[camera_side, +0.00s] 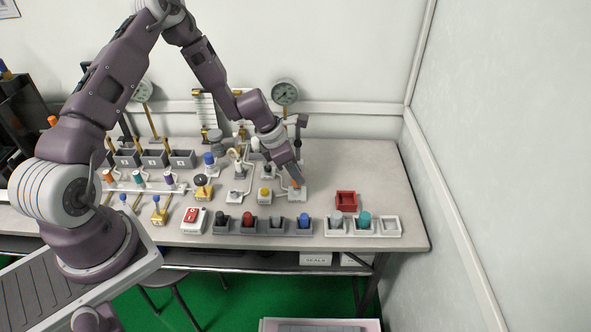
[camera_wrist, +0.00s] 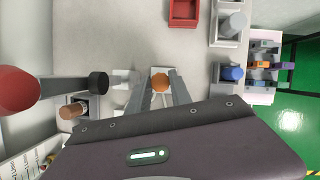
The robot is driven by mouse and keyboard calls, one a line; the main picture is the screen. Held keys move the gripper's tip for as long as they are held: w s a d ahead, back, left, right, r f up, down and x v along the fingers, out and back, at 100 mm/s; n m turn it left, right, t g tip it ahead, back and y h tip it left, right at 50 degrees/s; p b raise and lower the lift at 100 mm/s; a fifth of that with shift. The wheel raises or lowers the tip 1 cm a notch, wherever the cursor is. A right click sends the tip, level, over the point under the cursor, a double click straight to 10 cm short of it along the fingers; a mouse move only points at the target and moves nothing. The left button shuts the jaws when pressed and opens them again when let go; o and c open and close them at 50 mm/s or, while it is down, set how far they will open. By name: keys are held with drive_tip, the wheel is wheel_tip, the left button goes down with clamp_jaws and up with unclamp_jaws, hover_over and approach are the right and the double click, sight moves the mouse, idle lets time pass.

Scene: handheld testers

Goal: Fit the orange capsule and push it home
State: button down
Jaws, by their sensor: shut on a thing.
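The orange capsule (camera_side: 298,183) is between the fingers of my gripper (camera_side: 295,180) in the side view. The wrist view shows its round orange end (camera_wrist: 160,82) with a finger on each side, and my gripper (camera_wrist: 161,88) is shut on it. The capsule is over or at a pale tester block (camera_side: 298,195) on the right of the bench. The block's light parts (camera_wrist: 122,79) show beside the fingers in the wrist view. I cannot tell whether the capsule's lower end is in the block, because the fingers and capsule hide it.
A red open box (camera_side: 346,194) stands right of the block. A dark rack (camera_side: 262,229) with several coloured capsules and a pale rack (camera_side: 380,233) line the front edge. A black knob (camera_wrist: 98,82) is close left of the fingers. Gauges and pipes stand behind.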

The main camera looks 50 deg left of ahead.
drive_tip(key=shift+f, duration=0.7)
drive_tip(key=c, duration=1.1)
unclamp_jaws()
drive_tip(key=shift+r, duration=0.1)
